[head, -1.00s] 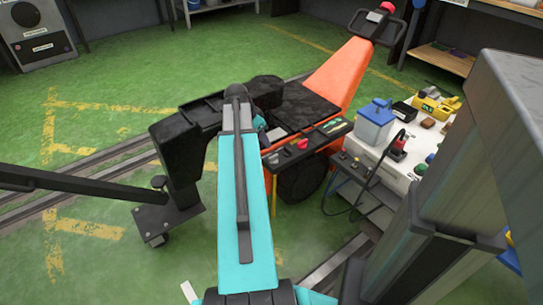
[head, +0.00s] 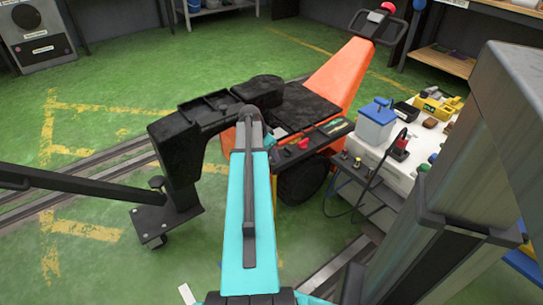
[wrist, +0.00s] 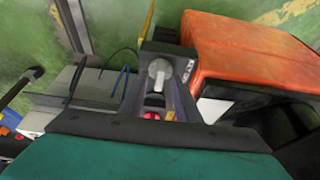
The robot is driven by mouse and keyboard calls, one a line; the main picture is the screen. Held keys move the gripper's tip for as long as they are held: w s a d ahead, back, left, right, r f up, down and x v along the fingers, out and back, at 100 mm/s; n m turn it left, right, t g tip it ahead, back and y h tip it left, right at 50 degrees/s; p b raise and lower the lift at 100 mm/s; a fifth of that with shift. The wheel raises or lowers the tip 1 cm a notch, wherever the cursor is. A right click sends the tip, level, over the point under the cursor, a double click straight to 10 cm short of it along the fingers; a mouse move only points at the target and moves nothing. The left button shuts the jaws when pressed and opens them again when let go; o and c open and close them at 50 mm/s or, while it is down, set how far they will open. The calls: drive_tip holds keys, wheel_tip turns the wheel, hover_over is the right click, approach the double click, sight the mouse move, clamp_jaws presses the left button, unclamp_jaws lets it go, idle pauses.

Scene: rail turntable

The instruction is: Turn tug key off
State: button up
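The orange tug (head: 338,75) stands in the middle of the head view, with a black seat and a dark control panel (head: 338,124) on its near side. A red knob (head: 304,143) shows on the panel. In the wrist view the panel (wrist: 183,103) carries a grey round knob with a lever-like grip (wrist: 158,73) and a red button (wrist: 152,116). My gripper is mostly hidden behind my teal arm in the head view, by the panel's left end.
A white bench (head: 398,165) with a blue-lidded box (head: 376,126), a yellow tool (head: 432,107) and several small items stands right of the tug. A dark cable hangs at its front. A black bar (head: 70,188) crosses from the left. Green floor beyond is open.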

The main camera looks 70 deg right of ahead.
clamp_jaws()
drive_tip(key=shift+r+n+p, duration=0.1)
drive_tip(key=shift+n+p, duration=0.3)
drive_tip(key=shift+p, duration=0.05)
drive_tip(key=shift+s+a+n+t+h+p, duration=0.15)
drive_tip(key=shift+n+t+h+p, duration=0.3)
drive_tip(key=shift+n+p, duration=0.55)
drive_tip(key=n+t+p, duration=0.2)
drive_tip(key=n+p, duration=0.1)
drive_tip(key=n, duration=0.1)
drive_tip(key=shift+s+n, duration=0.1)
drive_tip(key=shift+n, duration=0.3)
drive_tip(key=n, duration=0.1)
drive_tip(key=n+t+p, duration=0.1)
drive_tip(key=n, duration=0.1)
drive_tip(key=n+t+p, duration=0.1)
drive_tip(key=n, duration=0.1)
drive_tip(key=shift+s+d+y, duration=0.1)
drive_tip(key=shift+d+y, duration=0.15)
drive_tip(key=shift+d+n+t+y+p, duration=0.1)
drive_tip(key=shift+n+t+y+p, duration=0.25)
drive_tip(key=shift+n, duration=0.95)
drive_tip(key=shift+n+t+y+p, duration=0.3)
drive_tip(key=shift+n+y, duration=0.05)
drive_tip(key=shift+n, duration=0.95)
